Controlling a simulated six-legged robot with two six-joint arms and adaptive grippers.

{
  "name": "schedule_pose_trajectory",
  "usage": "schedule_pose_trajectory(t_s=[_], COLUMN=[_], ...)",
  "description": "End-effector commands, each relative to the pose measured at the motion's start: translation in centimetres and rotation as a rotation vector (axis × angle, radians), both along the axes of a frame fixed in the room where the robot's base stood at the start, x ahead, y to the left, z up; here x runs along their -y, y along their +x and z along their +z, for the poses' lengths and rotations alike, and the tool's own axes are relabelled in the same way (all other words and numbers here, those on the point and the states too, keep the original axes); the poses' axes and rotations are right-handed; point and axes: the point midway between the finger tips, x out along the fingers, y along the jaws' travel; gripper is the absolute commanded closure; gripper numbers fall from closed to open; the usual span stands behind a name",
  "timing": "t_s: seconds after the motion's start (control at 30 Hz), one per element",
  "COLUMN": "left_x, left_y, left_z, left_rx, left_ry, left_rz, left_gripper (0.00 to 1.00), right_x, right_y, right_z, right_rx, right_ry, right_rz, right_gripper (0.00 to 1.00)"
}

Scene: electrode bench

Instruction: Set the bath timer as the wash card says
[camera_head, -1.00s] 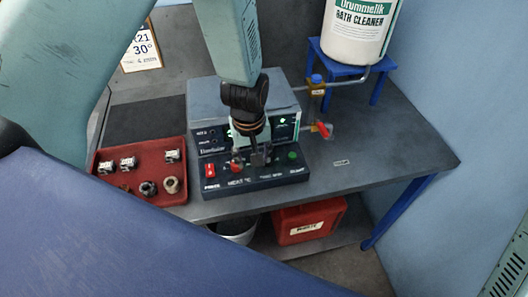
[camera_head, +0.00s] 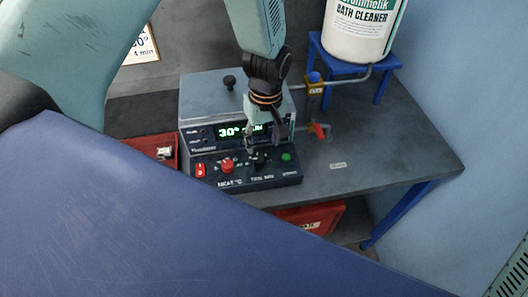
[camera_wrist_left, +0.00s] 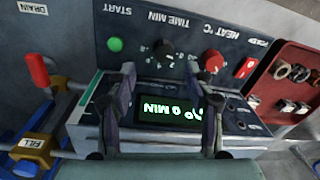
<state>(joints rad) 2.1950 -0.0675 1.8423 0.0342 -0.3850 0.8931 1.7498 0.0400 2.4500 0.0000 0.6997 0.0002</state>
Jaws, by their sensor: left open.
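The bath unit (camera_head: 205,90) is a grey box with a dark front panel. Its display (camera_head: 230,132) is lit green; with the wrist view it appears to read 30° and 0 MIN. The black TIME MIN knob (camera_wrist_left: 162,54) sits between the red HEAT knob (camera_wrist_left: 211,62) and the green START button (camera_wrist_left: 115,44). My left gripper (camera_head: 256,143) is open in front of the panel by the time knob; in the left wrist view its fingers (camera_wrist_left: 168,85) are apart with nothing between. The wash card (camera_head: 143,45) is cut off; its lower line appears to read 4 min. My right gripper is not in view.
A red tap lever (camera_head: 320,131) and blue-topped FILL valve (camera_head: 314,82) stand right of the unit. The bath cleaner drum (camera_head: 360,30) is on a blue stand. A red tray (camera_wrist_left: 288,60) of small parts lies beside the unit. The bench's right side is mostly clear.

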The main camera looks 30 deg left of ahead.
Motion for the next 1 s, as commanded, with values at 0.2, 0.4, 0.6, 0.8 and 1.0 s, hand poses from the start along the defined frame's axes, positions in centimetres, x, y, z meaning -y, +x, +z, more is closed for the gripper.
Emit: schedule_pose_trajectory(t_s=[0.2, 0.4, 0.6, 0.8, 1.0], left_x=[-0.2, -0.3, -0.3, -0.3, -0.2], left_y=[-0.7, -0.6, -0.4, -0.3, -0.2], left_z=[-3.4, -5.7, -6.6, -6.6, -6.6], left_rx=[-0.005, -0.003, -0.001, -0.001, -0.001], left_ry=[-0.002, -0.001, -0.001, -0.001, -0.001], left_rz=[0.001, 0.001, 0.0, 0.0, 0.0], left_gripper=[0.47, 0.47, 0.47, 0.47, 0.61], right_x=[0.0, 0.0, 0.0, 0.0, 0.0], right_y=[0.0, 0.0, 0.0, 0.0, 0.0], right_z=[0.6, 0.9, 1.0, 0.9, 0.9], right_rx=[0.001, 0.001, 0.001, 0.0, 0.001], right_ry=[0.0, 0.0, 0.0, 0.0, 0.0], right_rz=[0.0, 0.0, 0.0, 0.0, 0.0], right_gripper=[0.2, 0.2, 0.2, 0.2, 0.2])
